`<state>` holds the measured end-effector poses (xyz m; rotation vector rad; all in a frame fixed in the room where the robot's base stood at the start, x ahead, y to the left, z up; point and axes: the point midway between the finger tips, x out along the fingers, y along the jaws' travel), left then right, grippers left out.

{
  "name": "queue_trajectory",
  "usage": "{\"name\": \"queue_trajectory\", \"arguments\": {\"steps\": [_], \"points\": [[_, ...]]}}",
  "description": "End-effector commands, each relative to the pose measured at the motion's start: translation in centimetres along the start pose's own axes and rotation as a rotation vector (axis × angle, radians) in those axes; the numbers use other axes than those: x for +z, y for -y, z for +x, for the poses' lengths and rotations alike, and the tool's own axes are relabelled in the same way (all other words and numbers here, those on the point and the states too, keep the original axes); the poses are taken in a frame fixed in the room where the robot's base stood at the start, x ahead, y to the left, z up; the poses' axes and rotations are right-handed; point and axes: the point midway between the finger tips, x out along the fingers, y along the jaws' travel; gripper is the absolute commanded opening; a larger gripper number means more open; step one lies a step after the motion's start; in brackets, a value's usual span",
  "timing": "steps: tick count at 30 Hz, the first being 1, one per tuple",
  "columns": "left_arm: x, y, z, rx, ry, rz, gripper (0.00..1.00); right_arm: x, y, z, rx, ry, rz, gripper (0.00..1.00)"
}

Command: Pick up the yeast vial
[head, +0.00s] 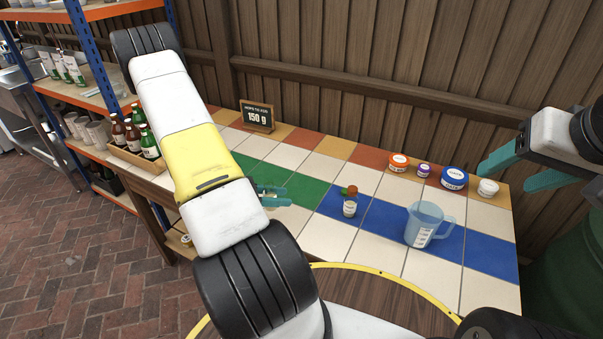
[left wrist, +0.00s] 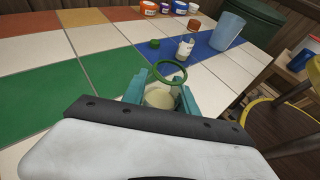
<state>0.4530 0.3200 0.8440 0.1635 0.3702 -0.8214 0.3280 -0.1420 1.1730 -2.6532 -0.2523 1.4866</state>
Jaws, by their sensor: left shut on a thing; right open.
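A small bottle (head: 350,208) with a white label and an orange-brown top stands upright on the blue tiles; I cannot read whether it is the yeast vial. It also shows in the left wrist view (left wrist: 186,47). A small green cap-like piece (left wrist: 153,44) lies beside it. My left gripper (head: 268,194) is low over the table, left of the bottle and apart from it. In the left wrist view its teal fingers are shut on a pale container with a green ring (left wrist: 168,73) at its top; the arm mostly hides it in the head view. My right gripper (head: 520,172) is open and empty at the right.
A blue measuring jug (head: 426,225) stands right of the bottle. Several lidded tubs, among them a blue-lidded one (head: 454,178), line the back right. A sign (head: 257,116) reading 150 g stands at the back left. A crate of bottles (head: 135,158) is further left. The white tiles at front are clear.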

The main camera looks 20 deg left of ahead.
Motion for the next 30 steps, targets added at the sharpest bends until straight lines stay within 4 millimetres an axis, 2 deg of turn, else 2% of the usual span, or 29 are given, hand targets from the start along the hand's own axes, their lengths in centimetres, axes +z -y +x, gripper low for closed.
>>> {"name": "queue_trajectory", "arguments": {"steps": [12,30], "points": [[-0.2,1.6,-1.1,0.001,0.001,0.0,0.0,0.0,0.0,0.0,0.0,0.0,0.0,0.6],[-0.2,1.8,-1.2,0.0,0.001,0.0,0.0,0.0,0.0,0.0,0.0,0.0,0.0,0.6]]}}
